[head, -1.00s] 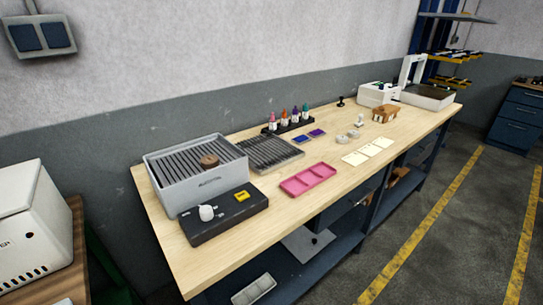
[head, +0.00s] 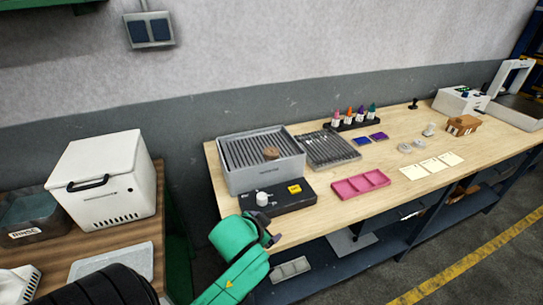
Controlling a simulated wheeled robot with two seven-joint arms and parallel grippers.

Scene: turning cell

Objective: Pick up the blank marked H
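No letter H is readable on anything in view. Two small round grey pieces (head: 411,146) lie on the wooden bench right of centre; their markings are too small to read. A brown round piece (head: 270,153) sits on the slatted top of the grey box, with no readable letter. My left gripper (head: 271,229) is at the bench's front edge, in front of the black control box and well away from the grey pieces. Its dark fingers are small and partly hidden by the green arm, so I cannot tell its opening. My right gripper is not in view.
The grey slatted box (head: 268,180) and black control box (head: 292,199) stand near my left gripper. A pink tray (head: 361,187), pale cards (head: 432,166), a bottle rack (head: 354,123) and a brown block (head: 463,125) share the bench (head: 325,215). A white machine (head: 103,180) stands left.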

